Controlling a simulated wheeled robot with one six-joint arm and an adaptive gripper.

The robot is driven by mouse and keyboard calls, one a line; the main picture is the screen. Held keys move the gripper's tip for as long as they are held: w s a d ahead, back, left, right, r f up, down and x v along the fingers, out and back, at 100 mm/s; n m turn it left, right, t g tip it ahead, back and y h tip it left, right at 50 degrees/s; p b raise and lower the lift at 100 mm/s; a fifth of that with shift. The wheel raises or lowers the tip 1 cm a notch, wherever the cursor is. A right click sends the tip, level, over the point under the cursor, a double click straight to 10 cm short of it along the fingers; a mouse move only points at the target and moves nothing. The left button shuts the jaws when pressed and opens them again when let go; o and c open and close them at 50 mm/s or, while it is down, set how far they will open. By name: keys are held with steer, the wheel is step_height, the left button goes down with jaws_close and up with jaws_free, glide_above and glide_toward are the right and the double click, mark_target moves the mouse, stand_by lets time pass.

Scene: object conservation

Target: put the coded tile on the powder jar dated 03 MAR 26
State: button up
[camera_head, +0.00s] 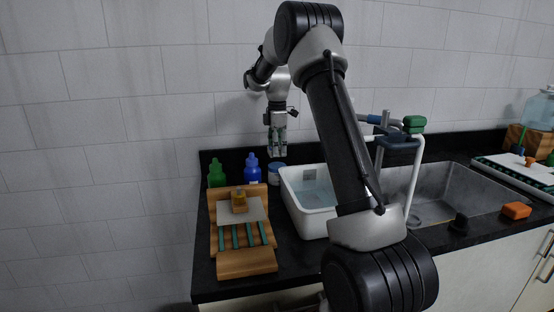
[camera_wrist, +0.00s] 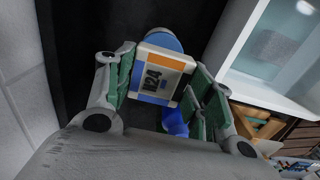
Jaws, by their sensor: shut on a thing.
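My gripper (camera_head: 277,152) is shut on the coded tile (camera_wrist: 158,73), which sits between its green finger pads in the wrist view. The tile has an orange band, a white face with dark characters and a blue edge. A jar with a blue lid (camera_head: 276,168) stands on the dark counter just below my gripper in the head view. Its lid also shows partly behind the tile in the wrist view (camera_wrist: 160,37). The tile appears above the lid; I cannot tell whether they touch. No date on the jar is readable.
A blue bottle (camera_head: 252,169) and a green bottle (camera_head: 216,174) stand left of the jar. A white basin (camera_head: 297,203) with water is close on the right. A wooden rack (camera_head: 262,264) with green strips is in front. The sink (camera_head: 445,190) lies farther right.

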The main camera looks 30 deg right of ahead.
mark_target(277, 165)
steer(key=shift+f, duration=2.05)
steer(key=shift+f, duration=0.1)
steer(key=o, duration=1.1)
